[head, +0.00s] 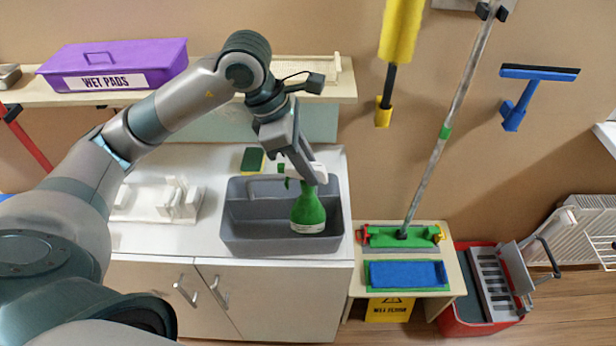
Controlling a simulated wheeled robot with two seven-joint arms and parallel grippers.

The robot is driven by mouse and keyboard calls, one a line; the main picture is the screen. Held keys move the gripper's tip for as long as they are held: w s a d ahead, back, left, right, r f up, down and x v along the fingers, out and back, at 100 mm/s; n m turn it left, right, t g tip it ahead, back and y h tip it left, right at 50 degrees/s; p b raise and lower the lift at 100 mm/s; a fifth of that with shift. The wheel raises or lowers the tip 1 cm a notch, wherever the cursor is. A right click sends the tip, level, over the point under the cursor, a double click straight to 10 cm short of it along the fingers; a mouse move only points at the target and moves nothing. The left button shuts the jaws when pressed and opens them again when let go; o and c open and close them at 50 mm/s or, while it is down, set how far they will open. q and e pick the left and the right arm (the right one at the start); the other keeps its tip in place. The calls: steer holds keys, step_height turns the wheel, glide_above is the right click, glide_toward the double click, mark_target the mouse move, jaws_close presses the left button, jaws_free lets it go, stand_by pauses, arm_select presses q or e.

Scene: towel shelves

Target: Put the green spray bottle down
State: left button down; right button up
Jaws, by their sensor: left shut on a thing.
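The green spray bottle (308,212) is upright in the head view, with a white label band near its base and a white head. My left gripper (304,176) is shut on it near its top, and the fingers hide part of the bottle's neck. The bottle shows in front of the right compartment of a grey caddy (238,239) on the white counter. I cannot tell whether its base touches the caddy floor. My right gripper is not in view.
A green and yellow sponge (252,160) lies behind the caddy. A white rack (158,202) stands on the counter at left. A purple wet pads box (115,62) sits on the shelf above. A mop (443,132) and red bucket (470,318) are at right.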

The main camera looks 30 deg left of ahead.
mark_target(304, 199)
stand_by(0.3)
arm_select(q)
steer(key=shift+s+f+p, duration=0.1)
steer(key=shift+f+p, duration=0.65)
steer(key=shift+f, duration=1.3)
steer(key=shift+f, duration=0.15)
steer(key=c, duration=1.6)
jaws_free()
